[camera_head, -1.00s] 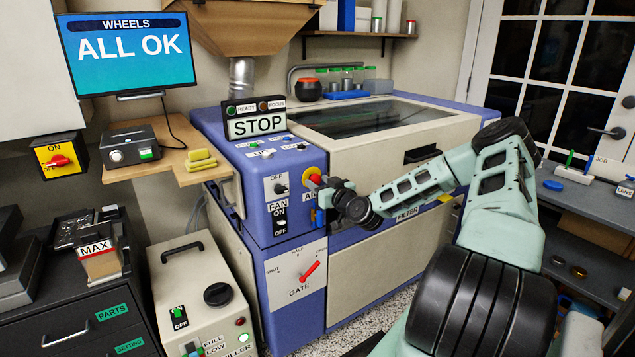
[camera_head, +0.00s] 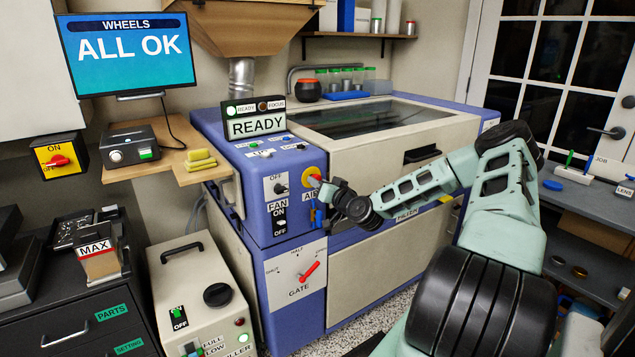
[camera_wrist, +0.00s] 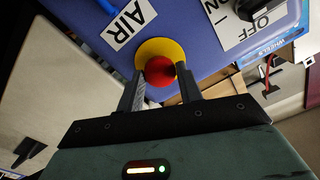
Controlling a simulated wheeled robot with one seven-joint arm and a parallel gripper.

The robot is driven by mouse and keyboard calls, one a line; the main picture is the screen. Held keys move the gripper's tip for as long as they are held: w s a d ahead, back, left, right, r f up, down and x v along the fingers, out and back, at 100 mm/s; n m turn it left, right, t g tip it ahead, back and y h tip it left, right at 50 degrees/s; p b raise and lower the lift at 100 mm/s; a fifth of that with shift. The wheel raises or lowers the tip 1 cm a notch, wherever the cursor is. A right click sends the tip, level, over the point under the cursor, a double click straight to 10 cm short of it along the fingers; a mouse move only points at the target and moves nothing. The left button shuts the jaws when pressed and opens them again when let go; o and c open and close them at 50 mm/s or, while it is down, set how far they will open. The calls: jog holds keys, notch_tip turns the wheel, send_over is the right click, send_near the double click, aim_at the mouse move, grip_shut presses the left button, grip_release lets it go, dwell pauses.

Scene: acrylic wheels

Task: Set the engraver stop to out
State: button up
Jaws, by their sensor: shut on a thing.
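The engraver stop is a red mushroom button on a yellow round base (camera_head: 312,176), on the blue front panel of the engraver (camera_head: 380,200). In the wrist view the red button (camera_wrist: 159,71) sits between the two fingers of my gripper (camera_wrist: 160,85), with the yellow collar (camera_wrist: 160,49) behind it. My gripper (camera_head: 322,188) is shut on the red button, and its fingers hide part of it in the head view. The engraver's sign (camera_head: 256,125) reads READY, with a green lamp lit beside it.
The AIR label (camera_wrist: 128,25) and the fan switch (camera_head: 279,186) are close to the stop. The red GATE lever (camera_head: 310,271) is below it. My arm reaches in from the right across the engraver's front. A cream chiller box (camera_head: 200,300) stands at the lower left.

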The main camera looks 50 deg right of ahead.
jog(key=shift+w+r+m, duration=0.15)
jog(key=shift+r+m, duration=0.05)
jog(key=shift+m, duration=0.2)
jog(key=shift+d, duration=0.1)
